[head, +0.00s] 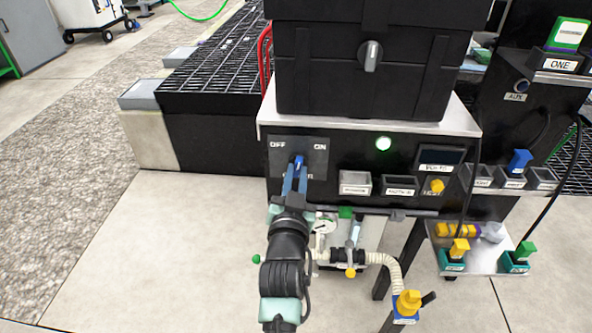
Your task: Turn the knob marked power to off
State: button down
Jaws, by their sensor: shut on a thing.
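The power knob (298,160) is blue and sits on a dark plate (318,172) at the left of the black control panel. The plate reads OFF at its upper left and ON at its upper right. My gripper (296,174) comes from below and is shut on the knob. The fingers hide much of the knob and part of the label beneath it. I cannot tell clearly which word the knob points to.
A black tote (355,85) with a grey knob (371,56) stands above the panel. A pale hose (385,262) and valves are below. The floor at left is clear.

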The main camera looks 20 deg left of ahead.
jog(key=n+p, duration=0.1)
jog(key=n, duration=0.4)
jog(key=shift+n+p, duration=0.3)
jog(key=shift+p, duration=0.1)
jog(key=n+p, duration=0.1)
jog(key=n, duration=0.4)
jog(key=shift+n, duration=0.3)
jog(key=c, duration=0.8)
grip_release()
jog(key=shift+d, duration=0.1)
jog(key=p+v, duration=0.4)
jog(key=v, duration=0.9)
jog(key=shift+r, duration=0.1)
jog(key=shift+w, duration=0.1)
